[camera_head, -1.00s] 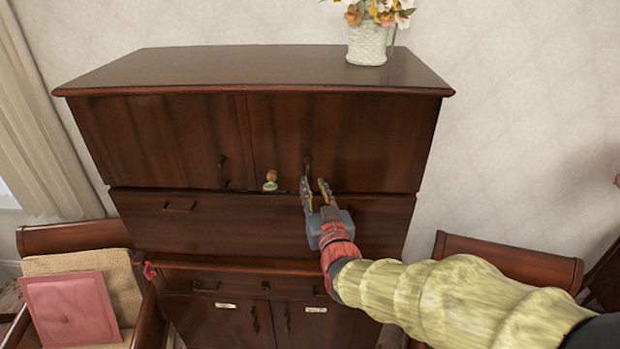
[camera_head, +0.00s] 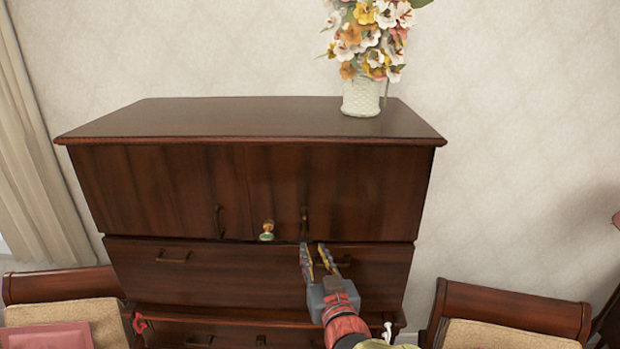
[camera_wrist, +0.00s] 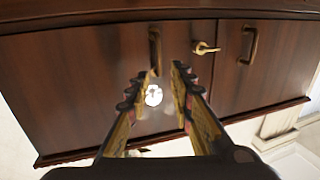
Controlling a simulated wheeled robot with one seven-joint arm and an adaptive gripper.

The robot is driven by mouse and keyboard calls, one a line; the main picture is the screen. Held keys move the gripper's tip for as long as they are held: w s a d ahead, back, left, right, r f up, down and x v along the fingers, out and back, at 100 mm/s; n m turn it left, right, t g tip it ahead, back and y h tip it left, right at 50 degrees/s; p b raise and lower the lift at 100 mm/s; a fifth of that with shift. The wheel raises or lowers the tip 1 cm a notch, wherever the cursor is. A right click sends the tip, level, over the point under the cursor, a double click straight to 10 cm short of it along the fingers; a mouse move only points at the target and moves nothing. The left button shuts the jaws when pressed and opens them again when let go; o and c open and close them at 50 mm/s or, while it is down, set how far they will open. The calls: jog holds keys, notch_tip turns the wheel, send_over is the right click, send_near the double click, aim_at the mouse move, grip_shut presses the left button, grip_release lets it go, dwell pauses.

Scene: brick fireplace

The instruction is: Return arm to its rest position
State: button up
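My gripper (camera_head: 314,250) is in front of the dark wooden cabinet (camera_head: 150,195), just below the right upper door's handle (camera_head: 304,224). Its two fingers stand apart with nothing visible between them, and I cannot tell in the head view whether a fingertip touches the cabinet front. The wrist view shows the fingertips (camera_wrist: 158,78) apart too, in front of dark wooden doors (camera_wrist: 75,75). My arm extends down out of the head view, mostly below the frame.
A white vase of flowers (camera_head: 361,97) stands on the cabinet top. A brass knob-like piece (camera_head: 267,230) is on the cabinet front. A chair (camera_head: 510,310) stands at the right and another chair (camera_head: 60,284) at the left. The wall above is clear.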

jog(key=s+d+f+g+b, duration=0.1)
jog(key=s+f+g, duration=0.75)
jog(key=f, duration=0.65)
jog(key=s+d+f+m+g+h+b, duration=0.1)
jog(key=s+d+h+b, duration=0.1)
jog(key=s+d+b, duration=0.5)
jog(key=s+d+f+m+g+h+b, duration=0.1)
jog(key=s+d+f+g+h+b, duration=0.1)
jog(key=s+d+b, duration=0.5)
jog(key=s+d, duration=0.2)
jog(key=s, duration=0.4)
jog(key=shift+d+f, duration=0.15)
jog(key=shift+f, duration=0.15)
jog(key=shift+s, duration=0.15)
